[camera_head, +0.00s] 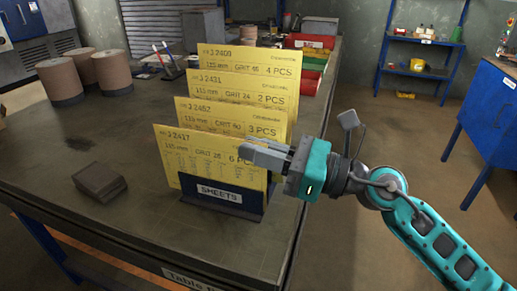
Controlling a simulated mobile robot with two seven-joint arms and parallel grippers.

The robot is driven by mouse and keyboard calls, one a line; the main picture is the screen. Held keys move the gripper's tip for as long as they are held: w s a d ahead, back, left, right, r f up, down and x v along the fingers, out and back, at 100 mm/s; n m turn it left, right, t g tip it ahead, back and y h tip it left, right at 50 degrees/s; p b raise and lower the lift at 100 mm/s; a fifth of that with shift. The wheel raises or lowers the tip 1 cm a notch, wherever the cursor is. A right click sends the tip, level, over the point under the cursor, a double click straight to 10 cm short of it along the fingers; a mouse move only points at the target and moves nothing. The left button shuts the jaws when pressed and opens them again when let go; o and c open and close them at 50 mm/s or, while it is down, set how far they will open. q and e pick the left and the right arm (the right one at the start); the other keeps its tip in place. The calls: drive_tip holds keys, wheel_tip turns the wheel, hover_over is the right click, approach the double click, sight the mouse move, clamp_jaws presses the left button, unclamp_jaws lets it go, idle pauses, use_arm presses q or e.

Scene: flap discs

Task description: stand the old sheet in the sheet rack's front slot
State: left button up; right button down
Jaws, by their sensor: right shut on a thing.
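The sheet rack (222,203) stands on the table with a dark front plate marked SHEETS. Several yellow printed sheets stand upright in it, one behind another. The front sheet (195,158), marked J 2417 and GRIT, is upright just behind the plate; its lower edge is hidden, so I cannot tell how deep it sits. My right gripper (262,153) comes in from the right and is shut on this front sheet at its right side, covering part of its print. Which sheet is the old one is not marked. My left gripper is not in view.
A small dark block (100,181) lies on the table (130,235) left of the rack. Brown rolls (113,72) stand at the back left. Red and green things (310,62) lie behind the rack. A blue cabinet (487,115) stands right, across open floor.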

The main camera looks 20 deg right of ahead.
drive_tip(key=c, duration=1.4)
unclamp_jaws()
drive_tip(key=shift+o, duration=1.2)
